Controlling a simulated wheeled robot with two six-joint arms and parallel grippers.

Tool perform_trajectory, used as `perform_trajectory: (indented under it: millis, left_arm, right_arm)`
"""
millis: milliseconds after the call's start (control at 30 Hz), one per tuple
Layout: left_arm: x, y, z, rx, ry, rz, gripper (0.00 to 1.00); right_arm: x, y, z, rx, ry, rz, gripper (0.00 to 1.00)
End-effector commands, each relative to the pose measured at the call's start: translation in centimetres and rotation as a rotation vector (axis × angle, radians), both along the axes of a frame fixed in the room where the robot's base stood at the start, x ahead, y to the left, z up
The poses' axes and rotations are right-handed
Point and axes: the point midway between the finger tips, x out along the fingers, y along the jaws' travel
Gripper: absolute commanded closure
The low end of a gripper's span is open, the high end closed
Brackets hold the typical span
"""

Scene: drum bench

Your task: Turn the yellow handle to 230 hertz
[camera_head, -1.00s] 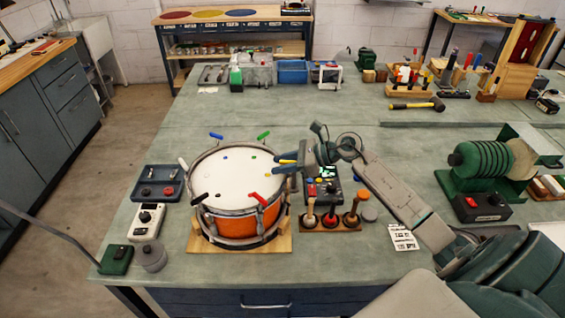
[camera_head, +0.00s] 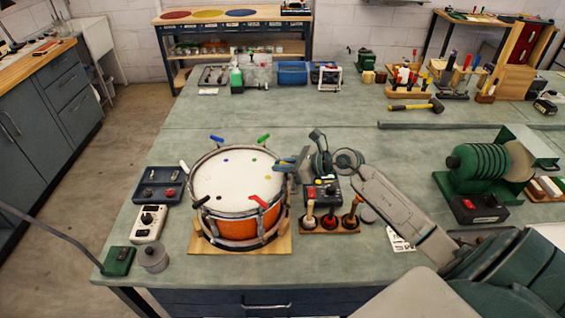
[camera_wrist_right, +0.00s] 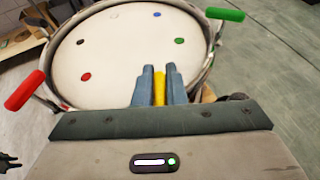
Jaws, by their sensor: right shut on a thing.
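The orange drum (camera_head: 235,182) with a white head stands on a wooden base, with coloured handles around its rim. My right gripper (camera_head: 282,166) is at the drum's right rim in the head view. In the right wrist view its blue fingers (camera_wrist_right: 160,74) are shut on the yellow handle (camera_wrist_right: 159,88), which shows between them. In the head view the fingers hide most of that handle. The green handle (camera_wrist_right: 225,14) and the red handle (camera_wrist_right: 25,91) stand apart on either side. My left gripper is not in view.
A dark device (camera_head: 322,191) with buttons sits right of the drum, partly hidden by my wrist; I cannot read any value. In front of it is a wooden rack (camera_head: 330,228) with several upright tools. A hammer (camera_head: 416,106) lies farther back.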

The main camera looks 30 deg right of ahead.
Motion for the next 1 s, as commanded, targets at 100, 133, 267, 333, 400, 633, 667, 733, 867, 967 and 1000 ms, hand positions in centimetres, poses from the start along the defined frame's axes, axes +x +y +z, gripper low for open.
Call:
perform_trajectory:
  millis: [100, 133, 267, 333, 400, 633, 667, 733, 867, 967, 1000]
  left_arm:
    - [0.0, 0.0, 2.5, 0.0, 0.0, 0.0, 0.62]
    - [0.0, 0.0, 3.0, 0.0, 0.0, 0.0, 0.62]
    - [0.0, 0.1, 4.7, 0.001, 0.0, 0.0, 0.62]
    - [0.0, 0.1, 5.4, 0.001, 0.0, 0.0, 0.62]
    - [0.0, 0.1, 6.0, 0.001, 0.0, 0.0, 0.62]
    - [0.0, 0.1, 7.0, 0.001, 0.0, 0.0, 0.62]
    - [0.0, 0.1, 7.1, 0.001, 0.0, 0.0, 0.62]
    - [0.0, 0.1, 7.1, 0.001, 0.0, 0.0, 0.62]
    - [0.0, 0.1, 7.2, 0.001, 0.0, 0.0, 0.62]
    - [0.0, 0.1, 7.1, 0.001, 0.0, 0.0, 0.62]
    - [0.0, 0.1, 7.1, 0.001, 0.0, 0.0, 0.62]
  right_arm:
    - [0.0, 0.0, 0.7, 0.003, 0.002, -0.089, 1.0]
    - [0.0, 0.0, 0.8, 0.003, 0.002, -0.112, 1.0]
    - [0.1, -0.1, 0.7, 0.004, 0.003, -0.196, 1.0]
    - [0.1, -0.2, 0.6, 0.003, 0.003, -0.234, 1.0]
    - [0.1, -0.3, 0.5, 0.003, 0.002, -0.268, 1.0]
    - [0.2, -0.5, 0.3, 0.002, 0.001, -0.337, 1.0]
    - [0.2, -0.5, 0.2, 0.001, 0.0, -0.342, 1.0]
    - [0.3, -0.5, 0.2, 0.001, 0.0, -0.351, 1.0]
    - [0.3, -0.5, 0.1, 0.002, 0.001, -0.358, 1.0]
    - [0.3, -0.5, 0.0, 0.001, 0.0, -0.359, 1.0]
    - [0.3, -0.5, 0.0, 0.001, 0.0, -0.357, 1.0]
